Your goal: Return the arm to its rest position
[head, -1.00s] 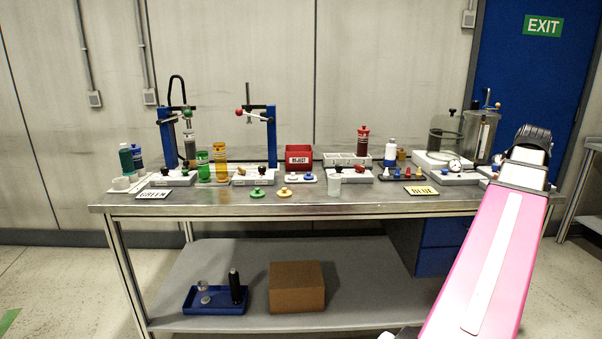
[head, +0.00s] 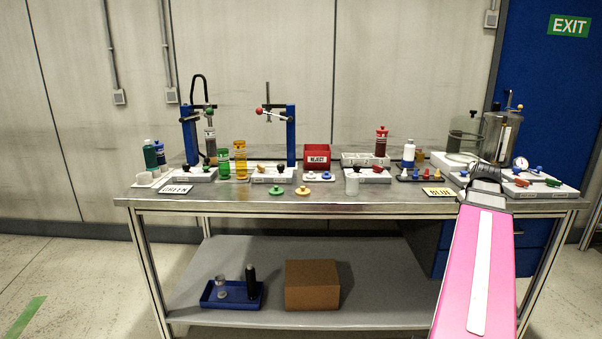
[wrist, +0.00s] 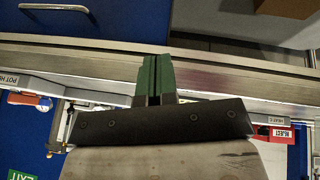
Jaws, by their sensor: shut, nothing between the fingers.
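My pink arm (head: 474,270) rises from the bottom right of the head view, its dark joint (head: 485,176) in front of the bench's right part. My gripper's fingers do not show in the head view. In the wrist view my gripper (wrist: 157,62) shows two green fingers pressed together, with nothing between them. The fingers appear over the bench's metal front edge (wrist: 90,48); I cannot tell the gap between them.
The workbench (head: 330,198) holds pump stands, bottles, a red reject bin (head: 317,152) and a glass vessel (head: 463,135) at the right. A blue tray (head: 215,301) and a cardboard box (head: 312,285) sit on the lower shelf. A blue drawer (wrist: 130,20) is near the fingers in the wrist view.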

